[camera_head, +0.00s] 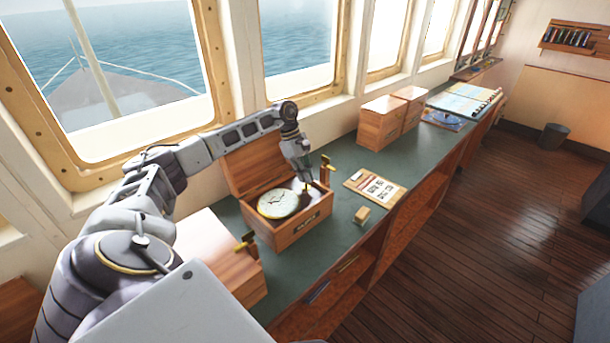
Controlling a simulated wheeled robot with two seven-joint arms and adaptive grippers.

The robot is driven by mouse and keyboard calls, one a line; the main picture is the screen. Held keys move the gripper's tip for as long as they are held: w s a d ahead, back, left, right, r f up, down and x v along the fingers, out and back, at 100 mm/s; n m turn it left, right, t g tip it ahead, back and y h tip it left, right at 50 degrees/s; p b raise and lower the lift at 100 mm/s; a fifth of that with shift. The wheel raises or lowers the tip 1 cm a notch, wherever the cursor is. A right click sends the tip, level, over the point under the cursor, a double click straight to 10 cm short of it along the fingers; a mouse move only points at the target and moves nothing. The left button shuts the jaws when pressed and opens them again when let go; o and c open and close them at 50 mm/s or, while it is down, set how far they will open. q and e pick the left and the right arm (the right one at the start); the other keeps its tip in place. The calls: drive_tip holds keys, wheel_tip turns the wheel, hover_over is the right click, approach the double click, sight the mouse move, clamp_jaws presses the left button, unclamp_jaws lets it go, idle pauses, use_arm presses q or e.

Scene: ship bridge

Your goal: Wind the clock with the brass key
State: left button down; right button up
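The clock (281,203) has a round pale dial facing up and sits in an open wooden box (304,226) on the green counter. The box's lid (254,164) stands raised at the back. My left gripper (306,180) reaches down over the right part of the box, beside the dial. A small brass-coloured piece (307,188) shows at its fingertips. It may be the brass key, but it is too small to be sure. I cannot tell whether the fingers are closed on it. My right gripper is out of view.
Brass fittings (327,168) stand up at the box's right side. A wooden case (222,256) is at the near left. A clipboard (374,188) and a small wooden block (362,215) lie right of the box. Two wooden boxes (382,122) and charts (462,100) are farther along the green counter (325,245).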

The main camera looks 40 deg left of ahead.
use_arm(q)
drive_tip(key=shift+n, duration=0.5)
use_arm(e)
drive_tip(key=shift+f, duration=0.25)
use_arm(q)
drive_tip(key=shift+s+n+t+y+b, duration=0.1)
drive_tip(key=shift+n+t+y+b, duration=0.2)
drive_tip(key=shift+n+t+b, duration=1)
drive_tip(key=n+y+b, duration=0.1)
drive_tip(key=n+b, duration=0.1)
drive_tip(key=n, duration=0.4)
drive_tip(key=shift+d+n+t, duration=0.1)
drive_tip(key=shift+n+t, duration=0.2)
drive_tip(key=shift+t, duration=0.1)
drive_tip(key=shift+s+n+t+y+b, duration=0.1)
drive_tip(key=shift+n+t+y+b, duration=0.2)
drive_tip(key=shift+n+y+b, duration=0.7)
drive_tip(key=shift+d+n, duration=0.1)
drive_tip(key=shift+n, duration=1.4)
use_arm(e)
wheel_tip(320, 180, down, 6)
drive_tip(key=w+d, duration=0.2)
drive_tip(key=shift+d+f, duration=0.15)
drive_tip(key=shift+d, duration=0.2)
use_arm(q)
drive_tip(key=shift+r, duration=0.1)
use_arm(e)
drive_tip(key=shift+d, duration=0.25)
